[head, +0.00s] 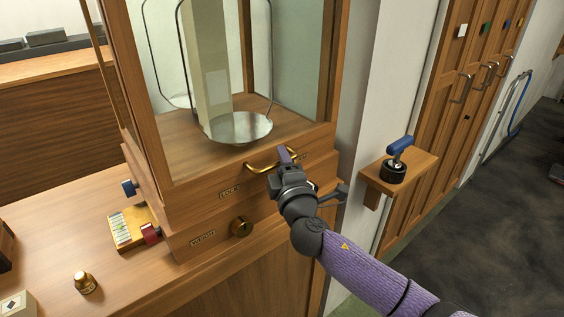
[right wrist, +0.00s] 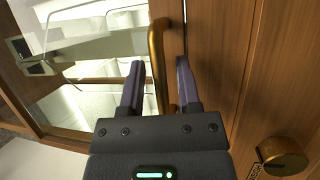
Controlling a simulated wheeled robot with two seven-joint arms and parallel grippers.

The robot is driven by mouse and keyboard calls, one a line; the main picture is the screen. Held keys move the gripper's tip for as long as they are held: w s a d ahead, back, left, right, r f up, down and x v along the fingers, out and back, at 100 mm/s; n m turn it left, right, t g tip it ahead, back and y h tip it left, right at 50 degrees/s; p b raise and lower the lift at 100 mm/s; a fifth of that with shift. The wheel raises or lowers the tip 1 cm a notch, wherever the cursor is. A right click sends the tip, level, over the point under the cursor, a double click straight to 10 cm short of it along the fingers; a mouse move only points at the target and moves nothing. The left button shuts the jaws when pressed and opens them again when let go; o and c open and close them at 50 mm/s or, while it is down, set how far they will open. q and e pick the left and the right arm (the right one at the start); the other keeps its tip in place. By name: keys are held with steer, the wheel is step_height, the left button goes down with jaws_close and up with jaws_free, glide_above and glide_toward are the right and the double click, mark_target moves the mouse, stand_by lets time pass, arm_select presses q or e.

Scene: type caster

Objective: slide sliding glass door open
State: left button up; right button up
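The glass-fronted wooden case has a glass pane (head: 297,60) set in a wooden frame above a wooden base. A curved brass handle (head: 258,168) is fixed low on its front; it also shows in the right wrist view (right wrist: 157,55). My right gripper (head: 285,157) is at the right part of this handle. In the right wrist view its two dark fingers (right wrist: 159,82) are open, one on each side of the brass bar, with a visible gap on both sides. My left gripper is out of view.
A metal pan (head: 238,128) hangs inside the case. Below the handle is a brass knob (head: 241,227). A small wooden shelf (head: 420,161) with a blue-handled lever (head: 399,147) juts from the wall right of my arm. A brass weight (head: 85,282) stands on the counter.

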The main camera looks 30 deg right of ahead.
jaws_close()
stand_by(1.2)
